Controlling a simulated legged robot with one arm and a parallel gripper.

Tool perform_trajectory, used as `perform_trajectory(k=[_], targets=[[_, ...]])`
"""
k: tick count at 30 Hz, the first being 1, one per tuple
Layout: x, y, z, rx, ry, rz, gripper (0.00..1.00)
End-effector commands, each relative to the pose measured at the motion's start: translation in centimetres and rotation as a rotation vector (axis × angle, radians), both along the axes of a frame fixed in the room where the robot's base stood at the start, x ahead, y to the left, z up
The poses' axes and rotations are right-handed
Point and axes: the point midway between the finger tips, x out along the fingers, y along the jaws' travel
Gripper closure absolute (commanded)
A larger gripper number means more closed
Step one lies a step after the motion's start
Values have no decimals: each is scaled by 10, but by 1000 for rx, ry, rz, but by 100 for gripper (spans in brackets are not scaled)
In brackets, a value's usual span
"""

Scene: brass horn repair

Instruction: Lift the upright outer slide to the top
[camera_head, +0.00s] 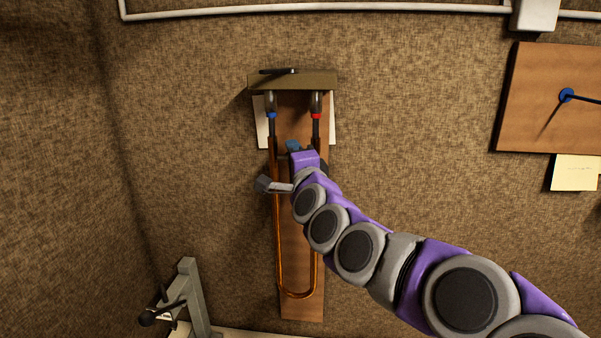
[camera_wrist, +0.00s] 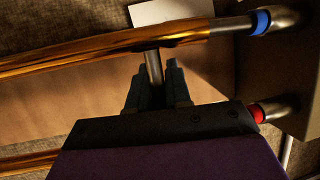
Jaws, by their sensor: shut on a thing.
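The outer slide (camera_head: 278,240) is a copper-coloured U-shaped tube hanging upright, its bow at the bottom, in front of a wooden board. It also shows in the wrist view (camera_wrist: 90,53). Above its legs are short bare stretches of grey inner tube (camera_wrist: 232,27), then a blue band (camera_head: 271,115) and a red band (camera_head: 316,116) under a metal holder (camera_head: 310,81). My gripper (camera_head: 293,146) is between the two legs, near their tops. In the wrist view its fingers (camera_wrist: 154,88) are shut around the slide's grey cross brace (camera_wrist: 152,62). My arm hides much of the right leg.
The wooden board (camera_head: 294,240) stands against a brown textured wall, with white paper behind its upper part. A grey stand (camera_head: 190,290) is at the lower left. A wooden panel (camera_head: 550,80) with a blue-hubbed pin and a paper note (camera_head: 575,173) is at the right.

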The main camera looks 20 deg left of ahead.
Motion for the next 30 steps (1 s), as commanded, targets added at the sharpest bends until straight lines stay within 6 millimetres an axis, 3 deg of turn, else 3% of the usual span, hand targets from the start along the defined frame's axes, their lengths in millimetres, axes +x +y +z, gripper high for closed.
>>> perform_trajectory(k=[3, 7, 22, 23, 28, 30], targets=[[-2, 3, 22, -3, -3, 5, 100], [-2, 3, 34, -4, -3, 5, 100], [-2, 2, 42, -2, -6, 3, 100], [-2, 2, 42, -2, -6, 3, 79], [-1, -1, 42, 0, -5, 2, 63], [-1, -5, 42, 2, -3, 1, 61]])
